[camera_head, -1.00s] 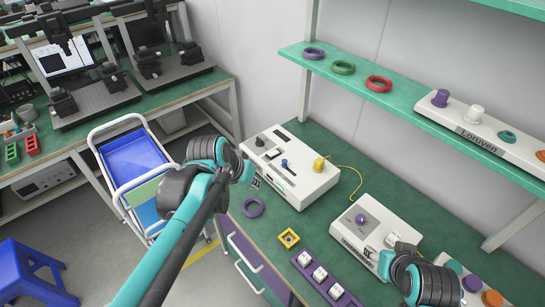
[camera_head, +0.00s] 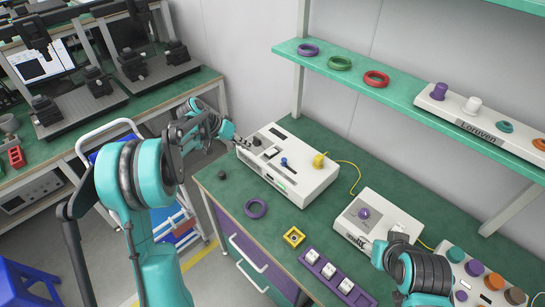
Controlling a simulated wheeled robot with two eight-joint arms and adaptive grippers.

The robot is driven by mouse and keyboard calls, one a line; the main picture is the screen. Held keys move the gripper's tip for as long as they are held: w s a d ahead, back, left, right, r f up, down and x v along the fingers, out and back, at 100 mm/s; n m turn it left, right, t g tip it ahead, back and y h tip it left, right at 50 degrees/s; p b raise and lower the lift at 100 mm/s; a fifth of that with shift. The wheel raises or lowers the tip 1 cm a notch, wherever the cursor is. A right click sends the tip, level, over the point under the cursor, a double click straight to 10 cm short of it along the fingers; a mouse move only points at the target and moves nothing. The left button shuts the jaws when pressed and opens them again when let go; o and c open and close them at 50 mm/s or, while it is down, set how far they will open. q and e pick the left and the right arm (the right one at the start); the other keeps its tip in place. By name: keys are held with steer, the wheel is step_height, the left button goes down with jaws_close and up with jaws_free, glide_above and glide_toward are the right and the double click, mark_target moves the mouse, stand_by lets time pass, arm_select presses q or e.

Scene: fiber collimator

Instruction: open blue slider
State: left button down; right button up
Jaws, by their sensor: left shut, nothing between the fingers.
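The blue slider (camera_head: 284,161) is a small blue knob on the top face of a white box (camera_head: 312,183) on the green bench. My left gripper (camera_head: 242,143) is shut and empty at the box's far-left edge, to the left of the slider and apart from it. Whether its tips touch the box is unclear. My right gripper (camera_head: 380,248) is at the lower right by a smaller white box with a purple knob (camera_head: 364,213). Its fingers are mostly hidden by its own arm.
A yellow connector (camera_head: 319,160) with a yellow cable stands on the box, right of the slider. A black cap (camera_head: 222,174), a purple ring (camera_head: 255,208) and a yellow square part (camera_head: 293,237) lie on the bench. A green shelf (camera_head: 400,92) overhangs the back.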

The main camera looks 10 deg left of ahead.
stand_by(0.3)
arm_select(q)
steer(key=b, duration=0.3)
glide_toward(274, 164)
steer(key=w+f, duration=0.2)
steer(key=w+d+f, duration=0.1)
steer(key=f, duration=0.1)
steer(key=shift+w+f, duration=0.25)
steer(key=shift+w, duration=0.15)
steer(key=d, duration=0.1)
steer(key=d+b, duration=0.1)
steer(key=d, duration=0.1)
steer(key=shift+s+d+r, duration=0.15)
steer(key=shift+d, duration=0.05)
steer(key=shift+d+r, duration=0.15)
steer(key=shift+d, duration=0.25)
steer(key=s+d, duration=0.1)
steer(key=d, duration=0.1)
steer(key=s+d, duration=0.2)
steer(key=shift+s+d, duration=0.1)
steer(key=shift+d, duration=0.25)
steer(key=shift+a, duration=0.1)
